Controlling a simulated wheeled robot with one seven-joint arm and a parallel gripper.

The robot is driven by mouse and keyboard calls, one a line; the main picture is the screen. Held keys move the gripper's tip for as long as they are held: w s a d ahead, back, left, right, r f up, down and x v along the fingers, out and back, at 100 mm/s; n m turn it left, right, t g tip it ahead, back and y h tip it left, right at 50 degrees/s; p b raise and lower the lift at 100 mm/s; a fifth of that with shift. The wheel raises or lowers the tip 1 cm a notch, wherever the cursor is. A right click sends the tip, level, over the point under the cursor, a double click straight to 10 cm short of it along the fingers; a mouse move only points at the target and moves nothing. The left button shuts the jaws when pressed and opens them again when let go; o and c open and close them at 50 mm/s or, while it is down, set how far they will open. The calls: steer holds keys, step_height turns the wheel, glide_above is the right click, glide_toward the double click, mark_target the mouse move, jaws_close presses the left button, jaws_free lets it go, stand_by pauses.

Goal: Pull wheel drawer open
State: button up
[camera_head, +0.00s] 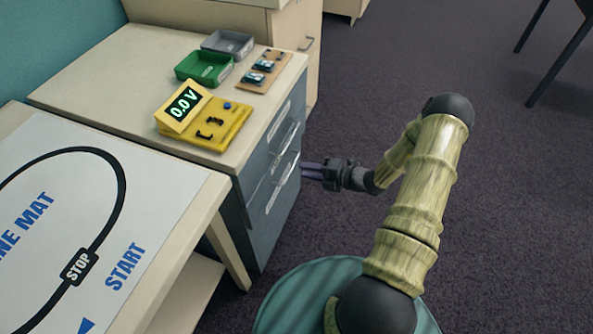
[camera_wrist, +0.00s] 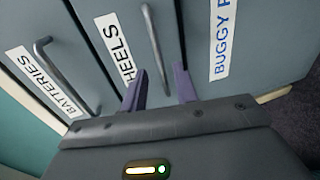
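The wheel drawer (camera_wrist: 137,32) is the middle of three grey-blue drawer fronts in the wrist view, with a white label partly reading "HEELS". Its bar handle (camera_wrist: 153,42) runs down toward the space between my fingers. My gripper (camera_wrist: 159,70) is open, with its two purple fingers apart on either side of the handle's lower end. I cannot tell whether they touch it. In the head view my gripper (camera_head: 302,170) is at the front of the drawer cabinet (camera_head: 250,215). The wheel drawer looks shut.
The batteries drawer handle (camera_wrist: 65,75) and the "BUGGY P" label (camera_wrist: 220,45) flank the wheel drawer. On the cabinet are a yellow meter (camera_head: 215,125), a green tray (camera_head: 203,68) and a grey tray (camera_head: 228,44). A mat table (camera_head: 150,190) stands left.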

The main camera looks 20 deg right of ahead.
steer(key=x, duration=0.4)
steer(key=shift+w+a+b, duration=0.1)
steer(key=shift+b, duration=0.3)
jaws_close()
